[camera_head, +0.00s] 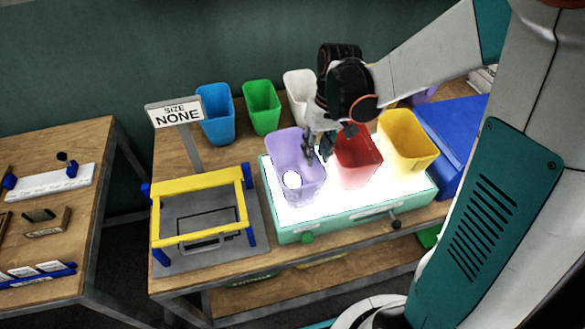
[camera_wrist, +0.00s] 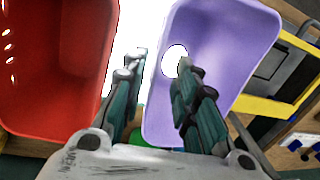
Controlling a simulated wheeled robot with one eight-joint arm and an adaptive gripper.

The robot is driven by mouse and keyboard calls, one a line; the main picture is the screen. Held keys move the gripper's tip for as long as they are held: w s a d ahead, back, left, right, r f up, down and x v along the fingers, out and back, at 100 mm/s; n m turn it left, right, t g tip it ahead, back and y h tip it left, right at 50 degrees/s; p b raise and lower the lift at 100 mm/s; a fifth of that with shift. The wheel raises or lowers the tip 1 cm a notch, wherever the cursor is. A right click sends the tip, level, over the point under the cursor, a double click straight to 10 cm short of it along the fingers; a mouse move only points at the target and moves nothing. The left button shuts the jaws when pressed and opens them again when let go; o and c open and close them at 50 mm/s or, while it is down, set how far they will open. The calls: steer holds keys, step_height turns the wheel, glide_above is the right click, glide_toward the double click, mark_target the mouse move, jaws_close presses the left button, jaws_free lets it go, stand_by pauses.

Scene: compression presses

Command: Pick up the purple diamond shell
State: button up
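The purple shell (camera_head: 290,143) looks like an open, tapered bin standing upright on a glowing white panel. It also shows in the wrist view (camera_wrist: 225,45), with a round white spot low inside it. My gripper (camera_head: 318,150) is at the shell's right side in the head view. In the wrist view my gripper (camera_wrist: 160,70) is open, its two fingers well apart. One finger overlaps the shell's inside and the other is over the white gap between the purple and red bins. I cannot tell whether either finger touches the shell.
A red bin (camera_head: 357,165) stands close on the right, then a yellow bin (camera_head: 408,140). Blue (camera_head: 216,115), green (camera_head: 262,107) and white (camera_head: 299,93) bins stand behind. A yellow-framed press (camera_head: 200,207) with a "SIZE NONE" sign (camera_head: 178,112) is on the left.

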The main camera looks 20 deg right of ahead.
mark_target(308, 181)
steer(key=f, duration=0.3)
steer(key=shift+a+f+b, duration=0.2)
steer(key=shift+b, duration=0.1)
steer(key=f+b, duration=0.1)
steer(key=f, duration=0.1)
steer(key=w+f+b, duration=0.1)
steer(key=f, duration=0.2)
steer(key=shift+a, duration=0.2)
jaws_close()
